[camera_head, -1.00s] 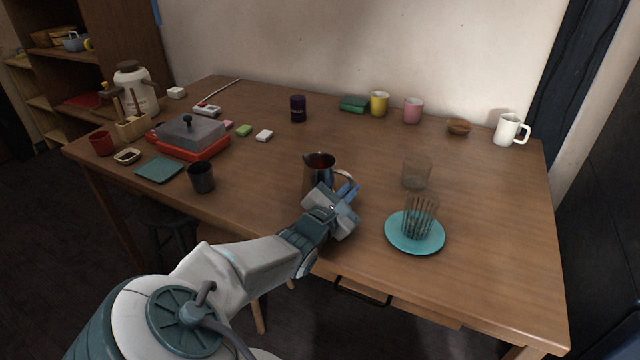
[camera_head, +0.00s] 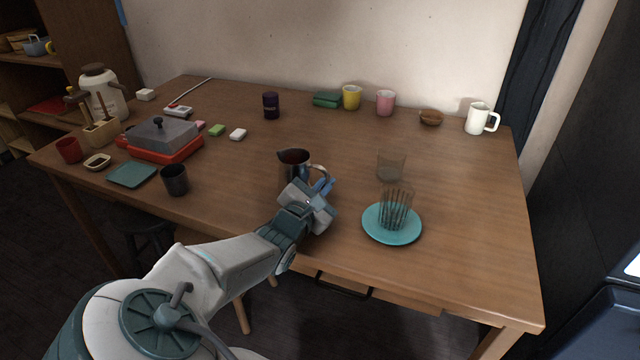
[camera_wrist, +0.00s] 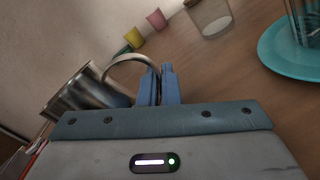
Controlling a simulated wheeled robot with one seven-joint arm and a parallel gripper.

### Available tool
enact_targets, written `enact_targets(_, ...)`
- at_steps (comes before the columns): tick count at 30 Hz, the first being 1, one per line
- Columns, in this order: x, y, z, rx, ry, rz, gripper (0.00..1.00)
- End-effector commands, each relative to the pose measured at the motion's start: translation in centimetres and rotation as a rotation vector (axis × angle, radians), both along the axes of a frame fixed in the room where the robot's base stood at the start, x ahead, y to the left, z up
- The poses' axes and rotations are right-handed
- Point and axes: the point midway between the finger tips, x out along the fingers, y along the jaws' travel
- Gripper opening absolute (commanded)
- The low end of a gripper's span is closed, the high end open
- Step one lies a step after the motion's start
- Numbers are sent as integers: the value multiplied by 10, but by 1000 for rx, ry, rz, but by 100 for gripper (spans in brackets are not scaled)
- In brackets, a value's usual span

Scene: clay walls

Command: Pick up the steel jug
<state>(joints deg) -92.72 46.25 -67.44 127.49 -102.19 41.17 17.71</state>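The steel jug (camera_head: 292,167) is shiny metal with a dark reddish inside, near the table's front middle. My gripper (camera_head: 323,187) is at its right side, and its wrist hides the jug's lower part. In the wrist view the jug (camera_wrist: 82,92) is on the left, with its curved handle (camera_wrist: 128,58) running to my gripper's two blue fingers (camera_wrist: 159,84). The fingers are close together on the handle. I cannot tell whether the jug's base touches the table.
To the right, a teal plate (camera_head: 372,233) carries a ribbed glass (camera_head: 397,208), with a clear glass (camera_head: 390,167) behind it. A dark cup (camera_head: 174,180) stands to the left. The wooden table (camera_head: 335,133) behind the jug is clear.

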Motion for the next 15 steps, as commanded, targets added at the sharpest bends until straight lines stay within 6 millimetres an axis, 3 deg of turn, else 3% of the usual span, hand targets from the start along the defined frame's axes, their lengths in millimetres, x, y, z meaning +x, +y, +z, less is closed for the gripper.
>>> enact_targets(15, -5, -6, 45, 3, -2, -1, 0)
